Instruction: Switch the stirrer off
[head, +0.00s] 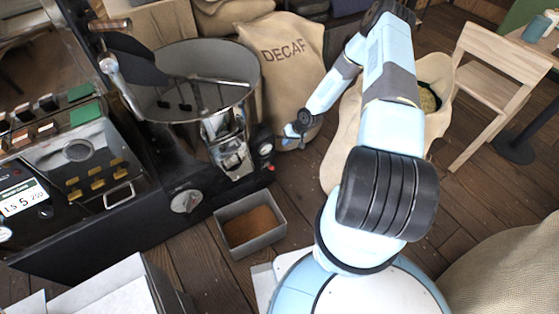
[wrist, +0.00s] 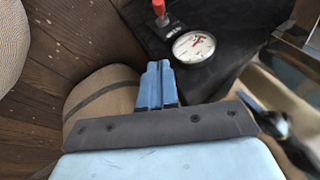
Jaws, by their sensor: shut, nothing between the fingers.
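The roaster's round metal cooling pan (head: 240,102) holds the stirrer, with a thin bar and dark paddles (head: 185,106). On the black housing below the pan's right side are a small white gauge (head: 266,149) and a red-tipped switch (head: 270,167). In the wrist view the red-tipped switch (wrist: 160,14) and gauge (wrist: 193,47) lie beyond my fingertips; the label beside the switch is too small to read. My gripper (head: 290,132) is shut and empty, right of the housing and apart from it. Its blue fingers (wrist: 157,78) also show in the wrist view.
A DECAF sack (head: 284,60) stands behind my gripper, close to it. A grey bin (head: 274,236) of brown grounds sits on the floor by the roaster. A dial knob (head: 186,201) is on the roaster's front. An open sack (head: 340,130) and a wooden chair (head: 500,70) stand right.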

